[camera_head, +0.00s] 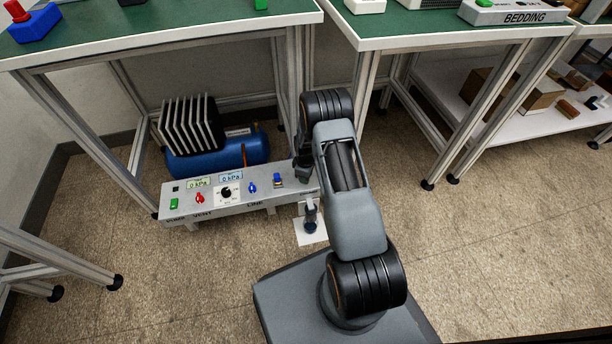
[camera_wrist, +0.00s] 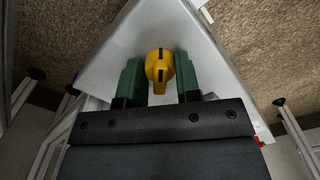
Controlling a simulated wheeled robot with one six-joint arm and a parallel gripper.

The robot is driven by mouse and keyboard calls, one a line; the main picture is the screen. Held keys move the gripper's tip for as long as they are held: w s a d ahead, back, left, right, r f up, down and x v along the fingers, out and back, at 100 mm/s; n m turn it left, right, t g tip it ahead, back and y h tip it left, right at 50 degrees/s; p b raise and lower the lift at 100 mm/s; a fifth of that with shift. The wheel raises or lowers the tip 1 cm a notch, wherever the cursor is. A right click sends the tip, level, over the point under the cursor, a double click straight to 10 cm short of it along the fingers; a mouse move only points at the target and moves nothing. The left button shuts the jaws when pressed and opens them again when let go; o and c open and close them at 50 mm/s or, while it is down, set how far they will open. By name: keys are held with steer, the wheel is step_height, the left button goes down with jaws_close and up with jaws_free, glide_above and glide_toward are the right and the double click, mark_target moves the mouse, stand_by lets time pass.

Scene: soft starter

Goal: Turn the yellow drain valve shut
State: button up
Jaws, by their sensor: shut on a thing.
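The yellow drain valve (camera_wrist: 160,66) shows in the upper middle of the wrist view, a rounded yellow handle with small dark marks. It stands against a pale grey-white surface (camera_wrist: 205,50). My gripper (camera_wrist: 160,80) has its two green-padded fingers on either side of the handle and is shut on it. In the head view my own arm hides the valve, and the fingertips cannot be made out clearly.
A grey control panel (camera_head: 184,213) with coloured knobs and small displays stands low on the floor, left of my arm. A blue tank (camera_head: 200,165) with a finned black unit lies behind it. Green-topped workbenches (camera_head: 170,22) stand around it. The floor (camera_head: 480,250) at right is clear.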

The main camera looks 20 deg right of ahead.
steer(key=n, duration=0.4)
steer(key=shift+n, duration=0.3)
steer(key=n, duration=0.4)
steer(key=shift+n, duration=0.3)
steer(key=o, duration=0.9)
steer(key=shift+o, duration=0.2)
step_height(320, 180, up, 14)
steer(key=p, duration=0.5)
steer(key=shift+f, duration=0.1)
